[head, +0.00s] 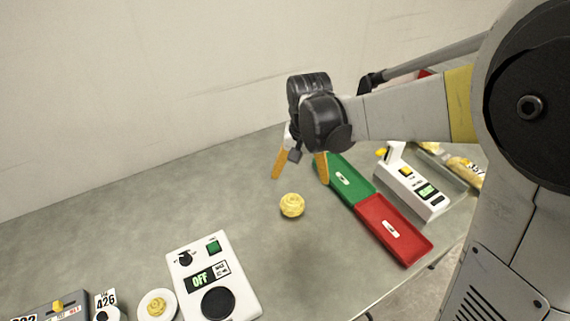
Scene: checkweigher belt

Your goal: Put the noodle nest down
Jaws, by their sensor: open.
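A round yellow noodle nest (292,205) sits on the bare grey table, left of the red and green trays. My gripper (300,172) is open, with its two orange fingertips spread apart. It is above and behind the nest in the head view, and nothing shows between the fingers. The nest appears apart from the fingertips. A second yellow nest (157,307) lies on a small white round dish (144,301) at the bottom left.
A green tray (357,188) and a red tray (408,246) lie end to end on the right. A white device with a green display (412,190) stands beyond them. A white scale unit reading OFF (236,262) is at the front. The table's left middle (120,225) is clear.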

